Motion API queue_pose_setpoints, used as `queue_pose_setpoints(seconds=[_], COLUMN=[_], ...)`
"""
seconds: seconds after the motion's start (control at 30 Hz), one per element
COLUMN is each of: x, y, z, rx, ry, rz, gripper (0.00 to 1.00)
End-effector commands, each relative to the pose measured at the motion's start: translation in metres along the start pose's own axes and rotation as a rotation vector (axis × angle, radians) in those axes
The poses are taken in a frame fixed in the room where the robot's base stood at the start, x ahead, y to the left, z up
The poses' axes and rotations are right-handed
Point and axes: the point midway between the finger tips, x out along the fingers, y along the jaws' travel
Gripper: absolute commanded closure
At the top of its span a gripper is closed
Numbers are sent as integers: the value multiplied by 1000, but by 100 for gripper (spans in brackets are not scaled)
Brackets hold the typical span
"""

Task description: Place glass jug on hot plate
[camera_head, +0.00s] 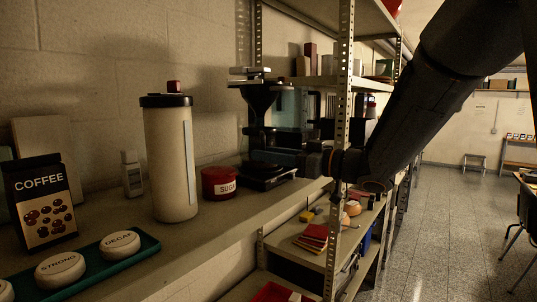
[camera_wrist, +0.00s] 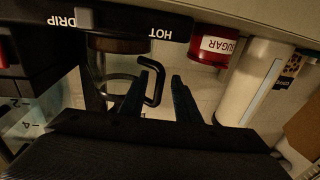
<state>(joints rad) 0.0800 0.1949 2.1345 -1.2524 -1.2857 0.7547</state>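The glass jug (camera_wrist: 118,68) shows in the wrist view as clear glass with a black looped handle. It is at the coffee machine, just behind the black front panel (camera_wrist: 165,25) marked HOT. The jug's base is mostly hidden there, so I cannot tell whether it rests on the hot plate. In the head view the coffee machine (camera_head: 262,98) stands on the shelf, its dark low base (camera_head: 266,172) in front. In the head view my gripper (camera_head: 312,162) is beside the machine.
A red sugar tin (camera_head: 220,184) and a tall cream canister (camera_head: 171,160) stand left of the machine. A coffee bag (camera_head: 42,205) and a green tray (camera_head: 150,245) with round lids are further left. A metal shelf post (camera_head: 342,100) rises close to my arm.

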Motion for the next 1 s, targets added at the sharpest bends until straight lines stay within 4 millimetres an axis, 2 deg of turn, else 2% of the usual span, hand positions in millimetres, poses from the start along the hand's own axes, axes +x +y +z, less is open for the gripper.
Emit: queue_pose_setpoints(seconds=[0.37, 0.57, 0.8, 1.0], x=[-2, -34, -85, -111], y=[0, 2, 2, 1], z=[-4, -2, -2, -3], rx=[-1, -1, -1, -1], ry=[0, 1, 0, 1], rz=[1, 5, 6, 3], gripper=[71, 71, 71, 71])
